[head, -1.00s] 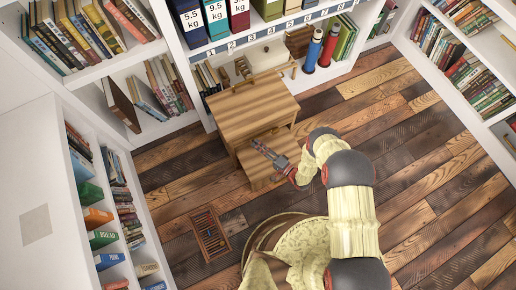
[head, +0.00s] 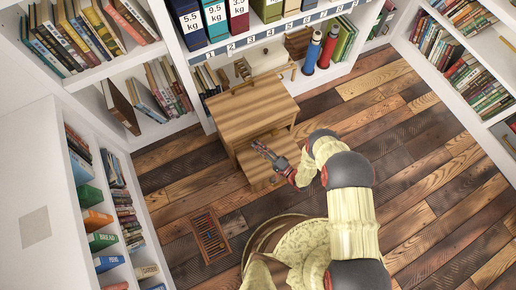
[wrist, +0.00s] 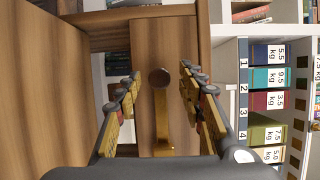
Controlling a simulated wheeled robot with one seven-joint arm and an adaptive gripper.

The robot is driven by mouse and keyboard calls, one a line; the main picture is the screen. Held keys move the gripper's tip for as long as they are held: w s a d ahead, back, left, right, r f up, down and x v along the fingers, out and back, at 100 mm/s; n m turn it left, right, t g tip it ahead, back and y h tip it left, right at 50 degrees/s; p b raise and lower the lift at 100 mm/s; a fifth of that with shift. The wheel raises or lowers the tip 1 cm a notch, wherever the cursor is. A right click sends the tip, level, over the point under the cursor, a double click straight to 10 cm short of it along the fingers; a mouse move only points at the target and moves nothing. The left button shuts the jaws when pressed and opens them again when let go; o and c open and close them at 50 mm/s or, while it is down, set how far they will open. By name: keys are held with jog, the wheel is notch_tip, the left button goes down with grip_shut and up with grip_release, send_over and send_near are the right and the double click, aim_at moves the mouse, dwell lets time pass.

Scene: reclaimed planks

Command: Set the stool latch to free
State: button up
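The wooden step stool (head: 254,108) stands against the shelves in the head view, with a lower step (head: 258,180) in front. In the wrist view, a brass latch bar (wrist: 163,132) with a dark round knob (wrist: 160,78) lies against a wooden panel (wrist: 146,45) of the stool. The bar runs from the knob toward the bottom of the picture. My gripper (head: 262,149) is at the stool's front; its fingers (wrist: 160,88) are apart on either side of the latch, with a gap on both sides. The latch is too small to make out in the head view.
Bookshelves (head: 140,85) enclose the stool at the back and left. Red and blue bottles (head: 318,50) stand on the shelf behind. The floor to the right (head: 430,170) is clear.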

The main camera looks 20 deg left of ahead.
jog(key=shift+d, duration=0.1)
jog(key=v, duration=1.2)
dwell(0.4)
